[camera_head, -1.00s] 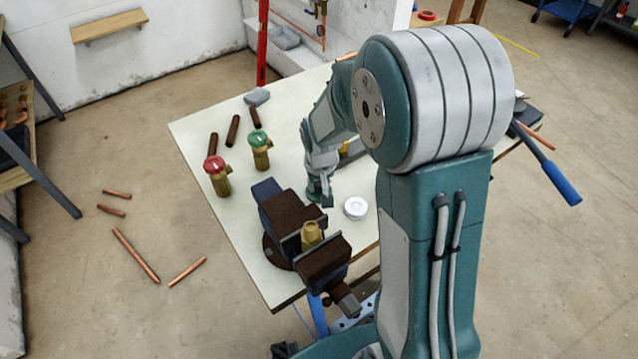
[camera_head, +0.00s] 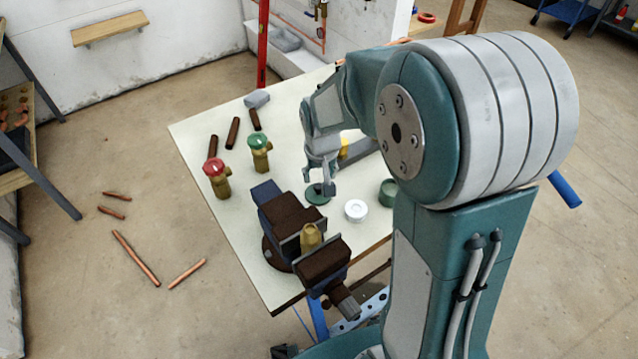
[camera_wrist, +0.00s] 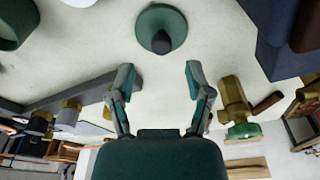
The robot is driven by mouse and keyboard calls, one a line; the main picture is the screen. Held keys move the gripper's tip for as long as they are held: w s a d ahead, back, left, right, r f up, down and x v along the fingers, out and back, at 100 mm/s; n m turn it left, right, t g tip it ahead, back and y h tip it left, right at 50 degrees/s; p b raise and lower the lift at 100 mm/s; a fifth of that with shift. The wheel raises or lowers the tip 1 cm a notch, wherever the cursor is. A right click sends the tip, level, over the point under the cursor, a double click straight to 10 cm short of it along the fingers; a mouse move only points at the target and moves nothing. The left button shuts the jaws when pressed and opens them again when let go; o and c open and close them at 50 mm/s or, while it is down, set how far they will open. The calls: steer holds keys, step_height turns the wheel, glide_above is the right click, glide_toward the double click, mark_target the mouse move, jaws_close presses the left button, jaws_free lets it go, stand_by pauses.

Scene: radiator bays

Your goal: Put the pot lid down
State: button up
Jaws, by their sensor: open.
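The pot lid (camera_head: 318,193), a dark green disc with a dark knob, lies flat on the pale bench top near the vise. It also shows knob up in the wrist view (camera_wrist: 161,28), ahead of the fingers. My gripper (camera_head: 319,184) is open and empty, just above and behind the lid. In the wrist view the two fingers (camera_wrist: 159,68) are spread wide, with nothing between them and clear of the knob. The open green pot (camera_head: 388,193) stands to the right, partly hidden by my arm; its rim shows at the wrist view's top left (camera_wrist: 15,22).
A dark vise (camera_head: 300,235) holding a brass fitting (camera_head: 311,236) stands close in front of the lid. A white round piece (camera_head: 356,210) lies between lid and pot. A red-topped valve (camera_head: 218,178) and a green-topped valve (camera_head: 260,152) stand to the left.

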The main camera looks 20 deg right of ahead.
mark_target(320, 199)
steer(key=s+r+t, duration=0.2)
steer(key=s+r, duration=0.7)
steer(key=r, duration=0.4)
steer(key=s+r+n+t, duration=0.1)
steer(key=s+r, duration=0.1)
steer(key=s, duration=0.9)
steer(key=shift+r+t, duration=0.3)
steer(key=shift+t, duration=0.1)
steer(key=shift+d, duration=0.1)
